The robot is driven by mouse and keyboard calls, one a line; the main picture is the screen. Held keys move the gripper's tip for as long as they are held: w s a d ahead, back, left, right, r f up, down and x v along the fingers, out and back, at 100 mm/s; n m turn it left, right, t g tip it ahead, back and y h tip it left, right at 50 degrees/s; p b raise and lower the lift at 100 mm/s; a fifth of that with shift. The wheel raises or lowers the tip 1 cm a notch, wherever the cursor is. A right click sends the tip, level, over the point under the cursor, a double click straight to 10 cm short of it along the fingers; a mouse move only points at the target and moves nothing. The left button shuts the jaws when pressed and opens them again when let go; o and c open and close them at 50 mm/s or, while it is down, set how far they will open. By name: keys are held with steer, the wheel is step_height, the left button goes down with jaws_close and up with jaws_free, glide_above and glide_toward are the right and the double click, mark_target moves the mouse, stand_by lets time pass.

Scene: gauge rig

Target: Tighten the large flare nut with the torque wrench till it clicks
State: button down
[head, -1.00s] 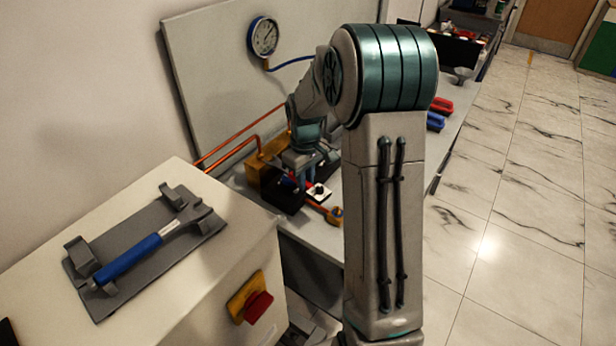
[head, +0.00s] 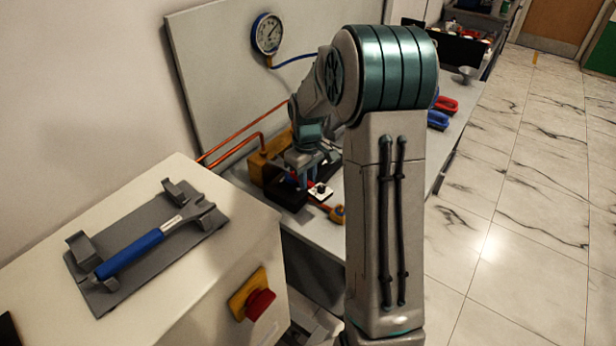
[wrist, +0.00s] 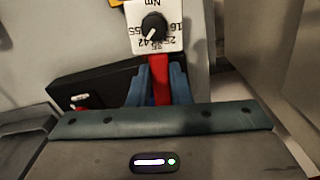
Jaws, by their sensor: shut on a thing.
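My gripper (head: 304,180) is over the bench, shut on a red bar (wrist: 160,88) that shows between its blue fingers in the wrist view. Just beyond the fingertips is a white dial plate (wrist: 155,27) with a black knob, numbers and "Nm". The plate also shows beside the gripper in the head view (head: 320,190). I cannot tell whether this is the torque wrench. A blue-handled wrench (head: 140,250) lies on a grey cradle on the near cabinet. A copper-coloured piece with a yellow end (head: 337,213) is near the plate. I cannot make out the large flare nut.
A black box (wrist: 95,88) is close left of the fingers. Copper pipes (head: 235,147) run to a brass-coloured block (head: 266,158) behind the gripper. A round gauge (head: 268,33) hangs on the back panel. The cabinet carries a red stop button (head: 260,303). My arm hides part of the bench.

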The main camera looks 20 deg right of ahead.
steer(key=shift+w, duration=0.1)
steer(key=shift+w+a, duration=0.25)
steer(key=shift+w, duration=0.2)
steer(key=shift+w+a, duration=0.2)
steer(key=shift+w, duration=0.25)
steer(key=shift+w+a+p, duration=0.2)
steer(key=shift+w, duration=0.3)
steer(key=shift+w+a+p, duration=0.2)
steer(key=shift+w, duration=0.25)
stand_by(0.8)
steer(key=shift+a, duration=0.1)
stand_by(1.8)
steer(key=shift+s+a+m+b, duration=0.25)
steer(key=shift+a+m, duration=0.4)
steer(key=shift+a, duration=0.1)
steer(key=shift+s+a+m+b, duration=0.2)
steer(key=shift+a+m+b, duration=0.05)
steer(key=shift+a+m, duration=0.45)
steer(key=shift+s+a+m, duration=0.2)
steer(key=shift+a+m, duration=0.95)
steer(key=shift+a, duration=0.4)
stand_by(0.3)
